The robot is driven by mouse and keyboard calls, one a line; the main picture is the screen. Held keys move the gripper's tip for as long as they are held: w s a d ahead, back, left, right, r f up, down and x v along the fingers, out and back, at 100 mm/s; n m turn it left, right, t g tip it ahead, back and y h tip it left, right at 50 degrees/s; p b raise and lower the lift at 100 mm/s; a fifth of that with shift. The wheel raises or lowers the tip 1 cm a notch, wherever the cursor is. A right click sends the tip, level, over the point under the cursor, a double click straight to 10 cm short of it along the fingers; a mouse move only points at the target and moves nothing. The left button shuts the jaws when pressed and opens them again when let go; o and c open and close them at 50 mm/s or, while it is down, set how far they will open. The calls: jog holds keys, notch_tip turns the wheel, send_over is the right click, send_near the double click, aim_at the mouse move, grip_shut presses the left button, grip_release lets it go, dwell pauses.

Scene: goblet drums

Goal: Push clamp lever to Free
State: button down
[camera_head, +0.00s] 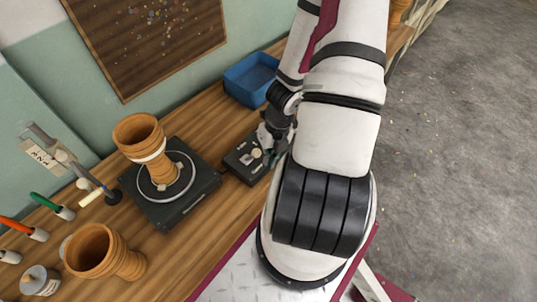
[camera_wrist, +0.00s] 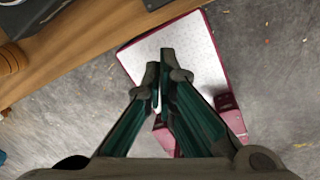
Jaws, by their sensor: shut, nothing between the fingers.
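A small dark control box (camera_head: 241,166) sits on the wooden bench, right of the turntable. It has a pale round part (camera_head: 256,153) on top; I cannot tell whether this is the clamp lever, and no Free label is readable. My gripper (camera_head: 270,152) is at the box's right side in the head view, partly hidden by my arm; contact cannot be told. Dark objects at the wrist view's upper left are cut off.
A goblet drum body (camera_head: 143,135) stands on the dark turntable (camera_head: 203,178). A blue bin (camera_head: 248,80) is behind the box. Markers and a white jar (camera_head: 40,281) occupy the left. The bench (camera_wrist: 85,45) ends above grey floor.

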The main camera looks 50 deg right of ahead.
notch_tip(320, 180, down, 8)
jog(key=a, duration=0.1)
jog(key=shift+w+d+r+p, duration=0.15)
jog(key=shift+w+d+r, duration=0.15)
jog(key=shift+w, duration=0.35)
jog(key=shift+w+d+r+p, duration=0.15)
jog(key=shift+w+d+r, duration=0.2)
jog(key=shift+w, duration=0.25)
jog(key=shift+w+d+r+p, duration=0.15)
jog(key=shift+w+d+r, duration=0.15)
jog(key=shift+w, duration=0.35)
